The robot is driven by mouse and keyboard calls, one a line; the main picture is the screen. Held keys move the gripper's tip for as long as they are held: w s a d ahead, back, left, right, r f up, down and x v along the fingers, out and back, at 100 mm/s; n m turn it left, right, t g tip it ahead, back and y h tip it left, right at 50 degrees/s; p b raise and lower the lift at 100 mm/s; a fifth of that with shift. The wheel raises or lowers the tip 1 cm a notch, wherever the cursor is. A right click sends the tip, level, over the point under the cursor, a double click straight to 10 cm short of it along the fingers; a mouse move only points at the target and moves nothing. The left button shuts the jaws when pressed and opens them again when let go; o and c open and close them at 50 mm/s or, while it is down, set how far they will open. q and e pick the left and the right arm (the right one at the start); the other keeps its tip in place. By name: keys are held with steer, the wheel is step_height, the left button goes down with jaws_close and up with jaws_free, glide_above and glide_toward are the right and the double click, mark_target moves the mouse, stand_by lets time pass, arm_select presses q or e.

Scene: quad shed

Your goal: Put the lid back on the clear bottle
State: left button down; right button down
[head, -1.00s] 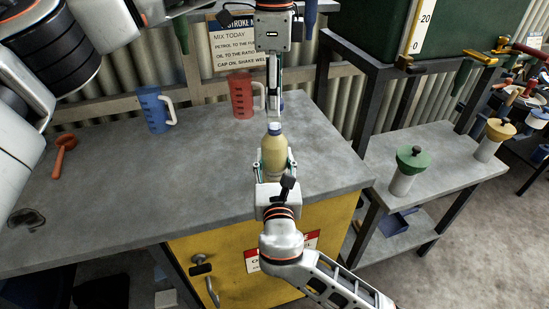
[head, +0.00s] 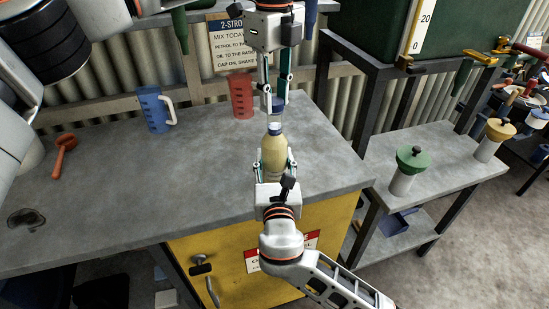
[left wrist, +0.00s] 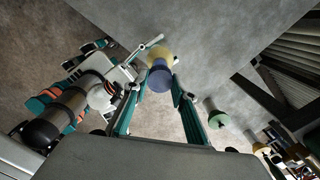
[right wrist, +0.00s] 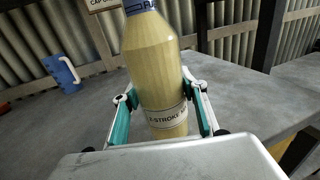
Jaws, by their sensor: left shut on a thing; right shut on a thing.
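The clear bottle (head: 274,158), filled with something yellowish, stands upright near the workbench's front edge. My right gripper (head: 274,168) is shut around its body. In the right wrist view the bottle (right wrist: 155,75) sits between the fingers, with a label low down and a blue part at its top edge. My left gripper (head: 275,98) points down above the bottle, shut on the blue lid (head: 277,105). In the left wrist view the lid (left wrist: 160,78) partly hides the bottle (left wrist: 160,52).
A red jug (head: 241,95) and a blue jug (head: 154,110) stand at the back of the workbench (head: 130,200). An orange-red tool (head: 64,150) lies at left. A side bench (head: 440,158) at right holds containers with green and yellow tops. The bench's left middle is clear.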

arm_select(q)
steer(key=m, duration=0.5)
steer(key=shift+m, duration=0.4)
steer(key=m, duration=1)
steer(key=shift+m, duration=0.4)
steer(key=m, duration=0.4)
steer(key=shift+m, duration=0.3)
steer(key=c, duration=1.6)
jaws_free()
step_height(320, 180, up, 7)
steer(key=shift+r, duration=0.2)
